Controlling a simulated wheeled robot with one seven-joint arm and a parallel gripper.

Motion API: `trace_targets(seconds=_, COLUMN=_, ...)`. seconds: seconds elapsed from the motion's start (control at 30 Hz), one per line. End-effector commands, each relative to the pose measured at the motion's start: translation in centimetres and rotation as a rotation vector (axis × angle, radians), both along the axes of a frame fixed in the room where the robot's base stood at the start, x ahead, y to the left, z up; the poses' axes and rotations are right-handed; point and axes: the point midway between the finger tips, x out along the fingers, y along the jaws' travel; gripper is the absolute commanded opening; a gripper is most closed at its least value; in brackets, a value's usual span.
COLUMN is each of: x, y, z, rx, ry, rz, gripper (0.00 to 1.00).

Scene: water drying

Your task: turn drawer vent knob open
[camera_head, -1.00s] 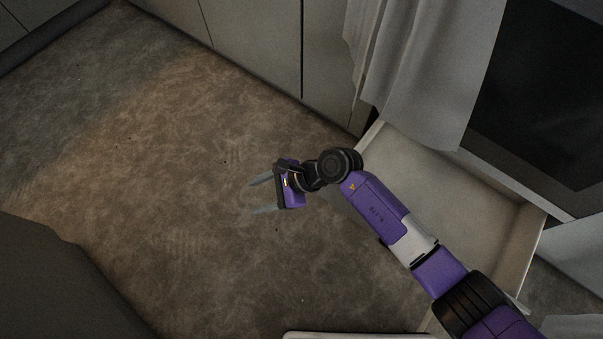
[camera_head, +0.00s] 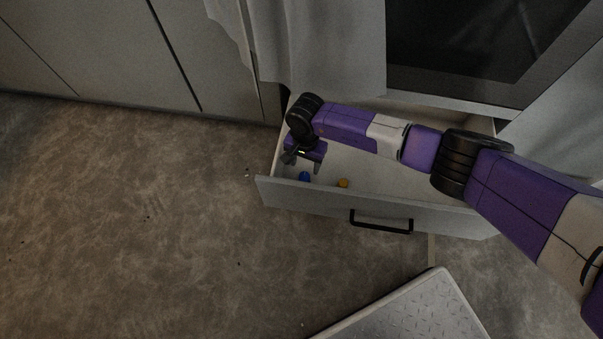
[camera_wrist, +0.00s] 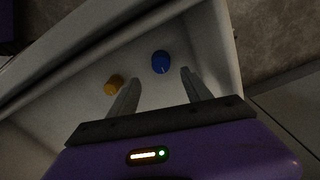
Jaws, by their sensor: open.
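A pulled-out white drawer (camera_head: 370,207) stands below the oven, with a black bar handle (camera_head: 382,221) on its front. Two small knobs sit inside it near the front panel: a blue knob (camera_head: 305,176) at the left and an orange knob (camera_head: 343,183) to its right. My gripper (camera_head: 302,166) is over the left end of the drawer, pointing down. In the wrist view, the blue knob (camera_wrist: 161,62) lies ahead of the open, empty fingers, nearer the right finger. The orange knob (camera_wrist: 114,85) lies beside the left finger. Neither knob appears gripped. Which one is the vent knob I cannot tell.
A grey cloth (camera_head: 310,50) hangs above the drawer's back left. The dark oven door (camera_head: 470,40) is behind. A pale patterned platform (camera_head: 420,310) lies on the floor in front. The floor at left is free.

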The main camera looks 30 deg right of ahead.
Motion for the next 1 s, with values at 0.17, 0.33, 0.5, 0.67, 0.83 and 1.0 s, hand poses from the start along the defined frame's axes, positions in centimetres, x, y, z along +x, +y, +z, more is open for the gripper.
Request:
trace_targets(seconds=0.17, x=0.0, y=0.1, z=-1.6, rx=0.001, ry=0.001, rz=0.000, gripper=0.57)
trace_targets(seconds=0.33, x=-0.1, y=0.1, z=-4.4, rx=0.002, ry=0.001, rz=-0.002, gripper=0.57)
trace_targets(seconds=0.5, x=0.0, y=0.1, z=-6.6, rx=0.001, ry=0.001, rz=0.000, gripper=0.57)
trace_targets(seconds=0.67, x=0.0, y=0.0, z=-7.8, rx=0.001, ry=0.000, rz=-0.001, gripper=0.57)
trace_targets(seconds=0.83, x=0.0, y=0.0, z=-8.0, rx=0.001, ry=-0.001, rz=0.000, gripper=0.57)
trace_targets(seconds=1.0, x=0.0, y=0.0, z=-7.9, rx=0.001, ry=-0.001, rz=0.000, gripper=0.57)
